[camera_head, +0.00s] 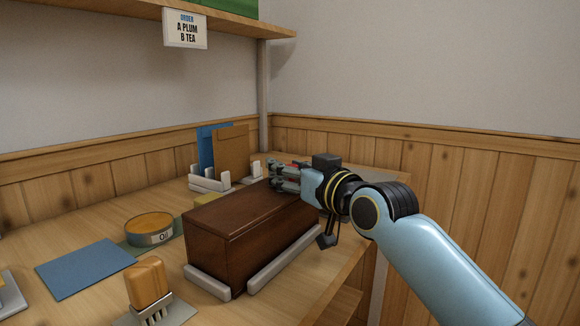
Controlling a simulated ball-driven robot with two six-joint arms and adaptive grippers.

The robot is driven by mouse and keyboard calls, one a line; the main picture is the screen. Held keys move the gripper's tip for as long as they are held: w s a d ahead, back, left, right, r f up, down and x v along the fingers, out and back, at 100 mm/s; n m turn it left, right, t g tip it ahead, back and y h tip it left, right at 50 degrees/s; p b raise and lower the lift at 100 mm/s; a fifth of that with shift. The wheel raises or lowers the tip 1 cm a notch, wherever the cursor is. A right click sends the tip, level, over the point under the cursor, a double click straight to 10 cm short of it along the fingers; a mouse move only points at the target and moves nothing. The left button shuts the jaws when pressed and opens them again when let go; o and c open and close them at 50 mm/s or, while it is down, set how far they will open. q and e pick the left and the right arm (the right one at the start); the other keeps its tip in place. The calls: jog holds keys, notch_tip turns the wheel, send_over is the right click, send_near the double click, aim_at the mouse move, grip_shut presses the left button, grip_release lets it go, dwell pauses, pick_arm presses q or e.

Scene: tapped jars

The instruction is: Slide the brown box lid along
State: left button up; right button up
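The brown box (222,258) stands on the wooden counter, set between light grey rails. Its brown lid (245,208) covers the top in the part that I can see. My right gripper (276,178) comes in from the right and is at the far end of the lid, low over or against it. I cannot tell whether it touches the lid. Its fingers are small and partly overlapped, so their opening is unclear. The far right corner of the box is hidden behind the gripper and wrist. My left gripper is not in view.
A round orange-topped tin (150,228), a blue mat (85,270) and an orange block in a grey holder (147,282) are to the left. Blue and brown boards (231,152) stand behind in a white rack.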

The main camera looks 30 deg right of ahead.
jog(key=shift+r, duration=0.15)
jog(key=shift+s+d, duration=0.2)
jog(key=shift+s, duration=0.25)
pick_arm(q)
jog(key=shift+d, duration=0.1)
pick_arm(e)
jog(key=s+d, duration=0.1)
jog(key=s, duration=1)
jog(key=shift+d, duration=0.15)
